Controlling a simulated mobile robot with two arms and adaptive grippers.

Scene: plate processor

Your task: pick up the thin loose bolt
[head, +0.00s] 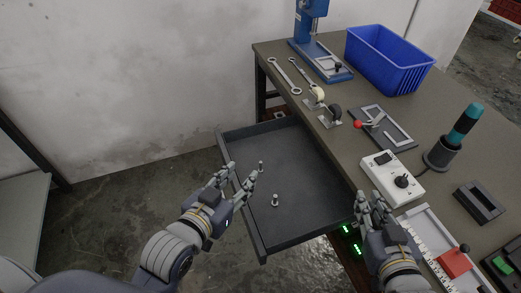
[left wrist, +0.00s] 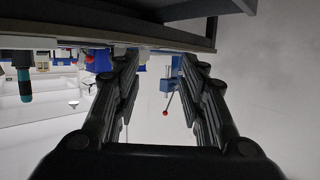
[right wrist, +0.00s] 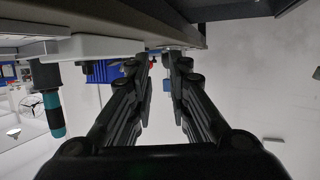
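A thin bolt (head: 261,164) stands upright on the floor of the open grey drawer (head: 300,160). A second, thicker-looking bolt (head: 275,201) stands nearer to me in the same drawer. My left gripper (head: 240,174) is open and empty above the drawer's left side, with its fingertips just left of the thin bolt in the head view. The left wrist view shows its spread fingers (left wrist: 159,65) with no bolt between them. My right gripper (head: 369,201) is by the workbench edge, right of the drawer. Its fingers (right wrist: 161,62) are apart and empty in the right wrist view.
The workbench (head: 335,150) holds wrenches (head: 286,76), a blue bin (head: 390,60), a blue press (head: 310,45), a white control box (head: 390,178) and a teal-handled tool (head: 463,125). The drawer walls stand around the bolts. The floor left of the drawer is clear.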

